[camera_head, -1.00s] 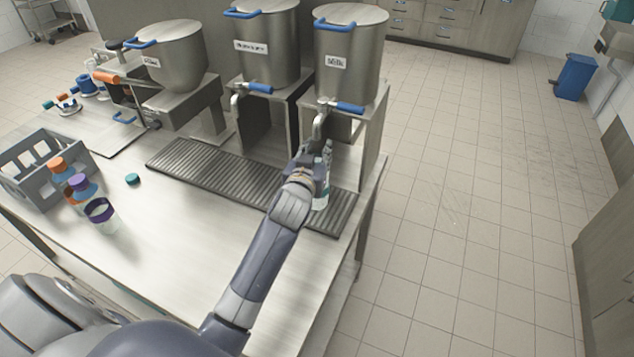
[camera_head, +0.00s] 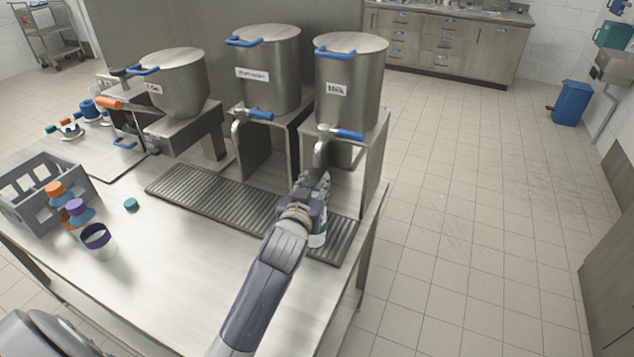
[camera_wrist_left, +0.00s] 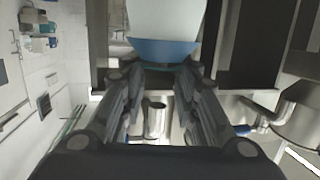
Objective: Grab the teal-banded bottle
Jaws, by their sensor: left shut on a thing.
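The teal-banded bottle (camera_head: 318,238) is a pale bottle standing out beside my left gripper, over the right end of the drip tray, in front of the milk container's tap. My left gripper (camera_head: 318,190) is shut on it and hides much of it in the head view. In the left wrist view the bottle's white body and blue-teal band (camera_wrist_left: 165,48) show between the fingers (camera_wrist_left: 160,85). I cannot tell whether the bottle touches the tray. My right gripper is not in view.
The ribbed drip tray (camera_head: 215,190) runs below the steel containers (camera_head: 350,75). A loose teal cap (camera_head: 131,204) lies on the table. Left stand a purple-rimmed cup (camera_head: 97,243), orange- and purple-capped bottles (camera_head: 77,213) and a grey crate (camera_head: 25,205). The table's front middle is clear.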

